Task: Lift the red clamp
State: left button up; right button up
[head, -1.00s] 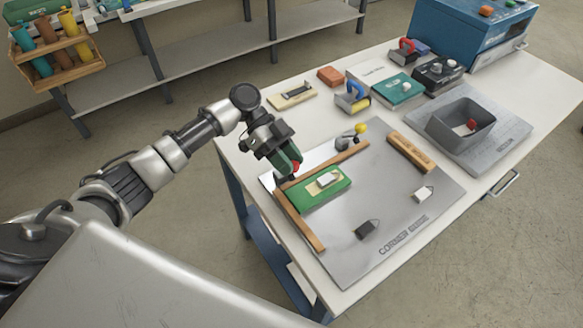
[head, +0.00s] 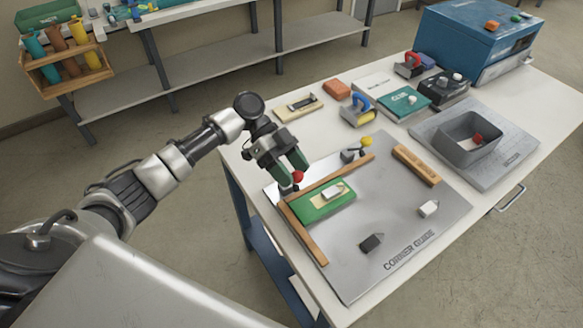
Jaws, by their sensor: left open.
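The red clamp (head: 297,177), a small clamp with a round red knob, stands at the left edge of the metal corner guide plate (head: 400,225), beside the wooden strips. Its lower part is partly hidden. My left gripper (head: 291,167) is open, its green fingers pointing down just above and behind the red knob. I cannot tell whether a finger touches the knob. A similar clamp with a yellow knob (head: 366,142) stands at the plate's back edge. My right gripper is not in view.
A green block with a white piece (head: 322,208) lies inside the wooden corner. A grey bin (head: 467,145), a blue-and-yellow tool (head: 360,110), a teal box (head: 403,97) and a blue machine (head: 475,45) stand farther right and back. The plate's middle is mostly clear.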

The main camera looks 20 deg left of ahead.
pick_arm(q)
jog(key=b+v, duration=0.3)
jog(key=v, duration=0.8)
jog(key=shift+f, duration=0.15)
